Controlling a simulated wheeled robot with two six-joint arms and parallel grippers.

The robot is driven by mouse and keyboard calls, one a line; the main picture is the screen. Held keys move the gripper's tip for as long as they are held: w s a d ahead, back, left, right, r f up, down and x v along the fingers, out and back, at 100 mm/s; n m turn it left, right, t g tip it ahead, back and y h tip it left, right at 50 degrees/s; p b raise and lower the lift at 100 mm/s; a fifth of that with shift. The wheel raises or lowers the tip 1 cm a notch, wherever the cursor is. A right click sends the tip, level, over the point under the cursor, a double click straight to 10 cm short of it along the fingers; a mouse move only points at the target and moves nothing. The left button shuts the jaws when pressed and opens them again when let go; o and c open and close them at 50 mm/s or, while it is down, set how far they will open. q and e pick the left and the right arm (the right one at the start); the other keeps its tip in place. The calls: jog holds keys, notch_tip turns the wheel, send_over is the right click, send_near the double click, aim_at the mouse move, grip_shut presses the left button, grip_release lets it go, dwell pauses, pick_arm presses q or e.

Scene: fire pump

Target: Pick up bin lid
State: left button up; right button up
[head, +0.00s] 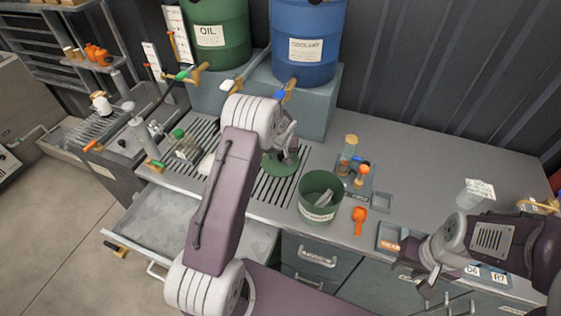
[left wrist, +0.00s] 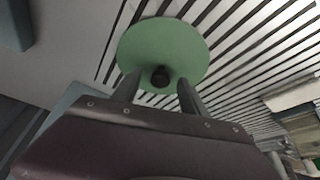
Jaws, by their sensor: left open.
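The bin lid (head: 283,163) is a flat green disc lying on the slatted grate of the counter. In the left wrist view the lid (left wrist: 180,48) shows whole, with a dark round knob (left wrist: 160,76) near its lower edge. My left gripper (left wrist: 158,88) is open, with its two fingers on either side of the knob, close to it. In the head view my left gripper (head: 285,150) is over the lid and partly hides it. The green bin (head: 320,207) stands open to the right, with something pale inside. My right gripper (head: 437,290) is at the lower right, away from the lid.
Green oil (head: 222,60) and blue coolant (head: 300,65) drums stand behind on a grey block (head: 318,110). An orange scoop (head: 359,218) lies right of the bin. A small fixture with a bottle (head: 349,150) is behind it. An open drawer (head: 160,235) juts out at left.

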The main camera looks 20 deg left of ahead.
pick_arm(q)
jog(key=shift+r, duration=0.1)
grip_shut()
dwell(1.3)
